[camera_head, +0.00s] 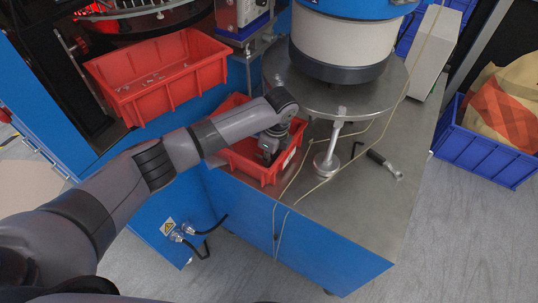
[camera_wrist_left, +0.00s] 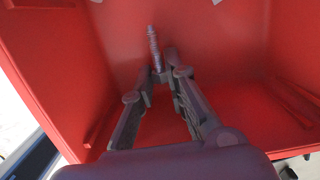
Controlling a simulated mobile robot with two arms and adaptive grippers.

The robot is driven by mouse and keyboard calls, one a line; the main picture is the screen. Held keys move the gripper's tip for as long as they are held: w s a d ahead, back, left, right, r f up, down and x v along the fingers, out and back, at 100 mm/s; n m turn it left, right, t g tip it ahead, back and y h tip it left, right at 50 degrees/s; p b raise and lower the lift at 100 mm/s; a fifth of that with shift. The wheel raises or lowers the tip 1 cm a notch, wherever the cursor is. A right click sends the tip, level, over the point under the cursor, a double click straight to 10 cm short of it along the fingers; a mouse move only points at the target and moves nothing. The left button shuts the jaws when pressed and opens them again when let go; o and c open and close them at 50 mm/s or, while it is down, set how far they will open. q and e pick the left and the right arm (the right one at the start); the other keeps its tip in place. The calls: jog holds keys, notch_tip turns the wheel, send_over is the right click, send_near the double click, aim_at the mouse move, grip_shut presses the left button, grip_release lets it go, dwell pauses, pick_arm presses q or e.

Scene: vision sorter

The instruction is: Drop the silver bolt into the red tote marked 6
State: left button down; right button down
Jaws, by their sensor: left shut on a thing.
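The silver bolt (camera_wrist_left: 153,42) shows in the left wrist view, sticking out past the fingertips with its threaded shank pointing up the picture. My left gripper (camera_wrist_left: 160,75) is shut on it, within the walls of a red tote (camera_wrist_left: 210,25). In the head view my left gripper (camera_head: 270,150) reaches down into a red tote (camera_head: 258,172) on the steel table; the bolt cannot be made out there. A small white label shows on this tote's side, but its number is too small to read. My right gripper does not show.
Another red tote (camera_head: 160,85) with small parts stands at the upper left. A round steel plate under a white drum (camera_head: 340,45) is close to the right. A black-handled tool (camera_head: 384,164) lies on the table. A blue crate (camera_head: 490,155) stands far right.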

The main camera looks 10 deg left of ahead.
pick_arm(q)
jog(key=c, duration=1.6)
grip_release()
jog(key=r, duration=0.4)
jog(key=d+r, duration=0.1)
jog(key=r, duration=0.8)
jog(key=shift+s+d+r, duration=0.1)
jog(key=shift+s+d, duration=0.15)
jog(key=shift+d, duration=0.05)
